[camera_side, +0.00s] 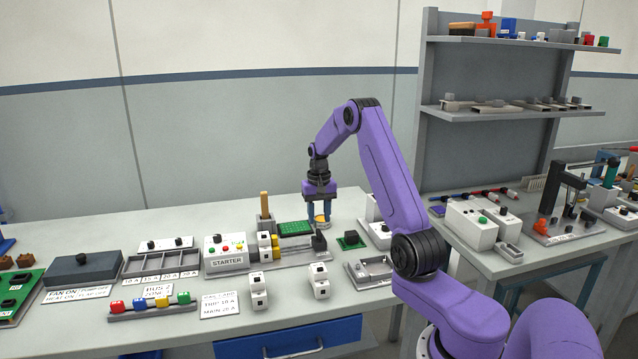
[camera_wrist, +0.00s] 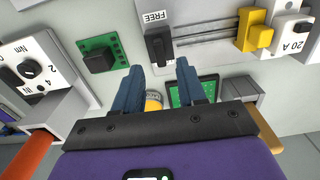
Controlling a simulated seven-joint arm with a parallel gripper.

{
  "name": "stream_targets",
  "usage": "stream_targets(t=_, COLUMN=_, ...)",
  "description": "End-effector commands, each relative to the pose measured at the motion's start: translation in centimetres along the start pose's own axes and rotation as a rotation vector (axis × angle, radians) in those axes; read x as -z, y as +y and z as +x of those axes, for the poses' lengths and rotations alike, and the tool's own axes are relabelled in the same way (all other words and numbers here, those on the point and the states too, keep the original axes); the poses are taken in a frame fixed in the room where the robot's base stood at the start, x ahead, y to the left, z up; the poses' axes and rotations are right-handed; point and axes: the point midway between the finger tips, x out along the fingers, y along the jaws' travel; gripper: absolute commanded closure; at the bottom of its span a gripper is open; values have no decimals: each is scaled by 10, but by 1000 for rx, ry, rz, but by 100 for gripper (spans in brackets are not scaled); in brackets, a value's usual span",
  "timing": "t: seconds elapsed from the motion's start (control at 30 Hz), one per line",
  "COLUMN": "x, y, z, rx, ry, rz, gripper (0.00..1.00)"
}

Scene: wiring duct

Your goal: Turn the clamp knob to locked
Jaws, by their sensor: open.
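The clamp knob (camera_wrist: 158,45) is a black bar-shaped handle at the end of a grey rail, with the word FREE printed beside it. In the side view the black knob (camera_side: 319,242) sits at the right end of the rail. My gripper (camera_side: 319,224) points down above the bench behind the knob, with its blue fingers apart. In the wrist view my gripper (camera_wrist: 159,68) has its fingertips just short of the knob in the picture, and nothing is held. A yellow round object (camera_wrist: 153,102) shows between the fingers, farther down; I cannot tell its exact height.
A green board (camera_side: 295,229) lies behind the rail. A small green board with a black block (camera_side: 351,238) stands right of the knob. Yellow and white modules (camera_side: 265,247) sit on the rail at left. A grey open tray (camera_side: 370,272) lies at the front right.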

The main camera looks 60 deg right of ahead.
Motion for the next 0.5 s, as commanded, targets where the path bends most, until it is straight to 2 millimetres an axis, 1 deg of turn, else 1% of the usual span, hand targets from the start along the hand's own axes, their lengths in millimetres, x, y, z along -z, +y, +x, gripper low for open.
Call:
stream_targets(t=0.03, x=1, y=0, z=-12, rx=1, ry=5, rz=0, gripper=60)
stream_targets(t=0.3, x=1, y=0, z=-70, rx=1, ry=6, rz=1, gripper=60)
stream_targets(t=0.5, x=1, y=0, z=-105, rx=1, ry=5, rz=1, gripper=60)
